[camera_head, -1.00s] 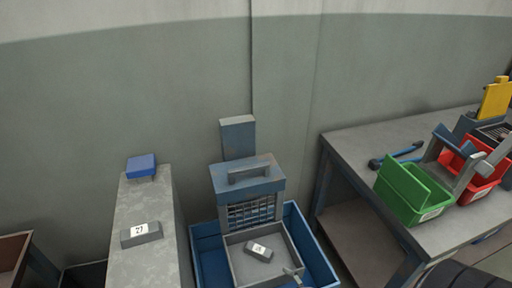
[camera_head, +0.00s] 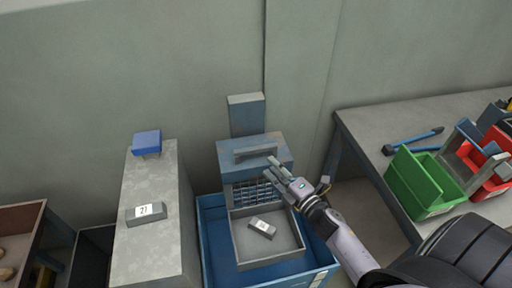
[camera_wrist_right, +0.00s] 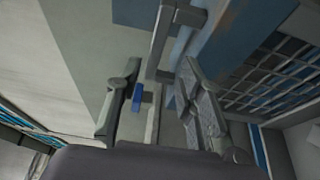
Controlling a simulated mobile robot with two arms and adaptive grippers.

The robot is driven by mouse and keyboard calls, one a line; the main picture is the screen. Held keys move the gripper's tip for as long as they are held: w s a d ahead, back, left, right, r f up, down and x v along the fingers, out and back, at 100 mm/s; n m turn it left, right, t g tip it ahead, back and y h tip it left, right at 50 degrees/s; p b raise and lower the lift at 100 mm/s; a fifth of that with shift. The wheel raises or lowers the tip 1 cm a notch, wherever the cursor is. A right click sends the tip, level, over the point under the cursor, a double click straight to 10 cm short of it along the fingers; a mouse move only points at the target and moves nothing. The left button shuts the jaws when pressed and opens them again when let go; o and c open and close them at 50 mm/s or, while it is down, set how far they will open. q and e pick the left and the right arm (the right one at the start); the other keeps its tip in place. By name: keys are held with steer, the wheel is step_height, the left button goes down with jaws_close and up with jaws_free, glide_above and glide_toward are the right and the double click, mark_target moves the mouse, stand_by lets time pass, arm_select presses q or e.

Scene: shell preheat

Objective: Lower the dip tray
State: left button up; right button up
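A grey open tray (camera_head: 240,247) sits in a blue tank (camera_head: 211,238) with a labelled grey block (camera_head: 262,227) in it. Behind it stands a blue-grey box (camera_head: 226,160) with a grey bar handle (camera_head: 251,153) on top and a wire mesh (camera_head: 255,190) below. Which part is the dip tray, I cannot tell. My right gripper (camera_head: 267,167) is open and empty just in front of the handle's right end. In the right wrist view the handle (camera_wrist_right: 160,42) lies ahead, in line with the gap between the fingers (camera_wrist_right: 158,70); contact is not clear. My left gripper is out of view.
A grey pedestal (camera_head: 150,240) at left bears a block labelled 27 (camera_head: 147,214) and a blue block (camera_head: 147,143). A bench (camera_head: 375,125) at right holds a green bin (camera_head: 415,185), a red bin (camera_head: 490,180) and a blue-handled tool (camera_head: 415,140). A post (camera_head: 246,115) rises behind the box.

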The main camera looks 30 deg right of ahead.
mark_target(256, 152)
steer(key=w, duration=0.3)
steer(key=w+a, duration=0.1)
steer(key=w, duration=0.2)
steer(key=w+p, duration=0.1)
steer(key=w, duration=0.2)
steer(key=shift+w+a, duration=0.1)
steer(key=shift+a, duration=0.1)
steer(key=c, duration=0.7)
steer(key=shift+f, duration=0.15)
jaws_close()
